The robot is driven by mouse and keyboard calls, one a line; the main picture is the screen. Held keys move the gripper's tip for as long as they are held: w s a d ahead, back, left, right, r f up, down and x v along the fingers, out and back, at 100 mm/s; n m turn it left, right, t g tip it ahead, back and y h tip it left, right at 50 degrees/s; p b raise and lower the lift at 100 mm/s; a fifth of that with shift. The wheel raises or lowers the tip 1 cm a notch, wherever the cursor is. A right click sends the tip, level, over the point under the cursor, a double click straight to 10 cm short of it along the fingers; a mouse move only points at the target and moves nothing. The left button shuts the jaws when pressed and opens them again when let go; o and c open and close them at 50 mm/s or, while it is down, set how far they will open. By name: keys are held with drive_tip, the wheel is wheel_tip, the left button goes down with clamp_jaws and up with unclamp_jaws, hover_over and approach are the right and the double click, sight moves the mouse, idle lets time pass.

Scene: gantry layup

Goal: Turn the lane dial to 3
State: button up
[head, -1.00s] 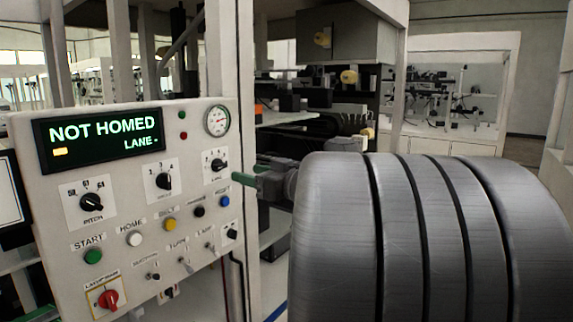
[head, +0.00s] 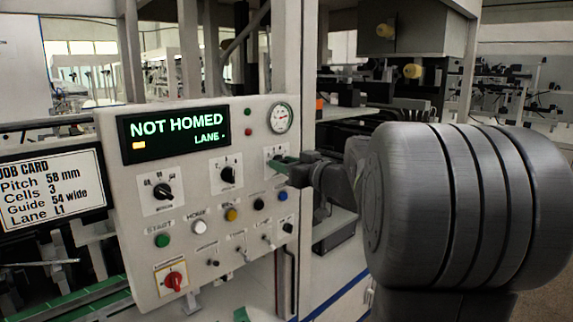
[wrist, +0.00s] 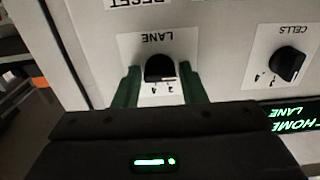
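The lane dial (wrist: 160,68) is a black knob on a white plate labelled LANE, upside down in the wrist view. Small digits sit along its display-side edge, too small to read surely, and I cannot tell its setting. My gripper (wrist: 161,88) has two green fingers, one on each side of the knob, with a gap to it on both sides. In the head view my gripper (head: 283,165) is at the panel's upper right and covers most of that dial. The display (head: 174,134) reads NOT HOMED, with LANE and a small mark after it.
The cells dial (wrist: 288,64) is beside the lane dial; it also shows in the head view (head: 229,175). A job card (head: 50,190) reads Lane L1.

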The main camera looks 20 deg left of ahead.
drive_tip(key=c, duration=0.5)
drive_tip(key=shift+c, duration=0.2)
drive_tip(key=shift+f+m+b, duration=0.1)
drive_tip(key=shift+m+b, duration=0.2)
drive_tip(key=shift+b, duration=0.1)
drive_tip(key=m+b, duration=0.4)
drive_tip(key=m, duration=0.9)
drive_tip(key=shift+m, duration=0.3)
drive_tip(key=o, duration=1)
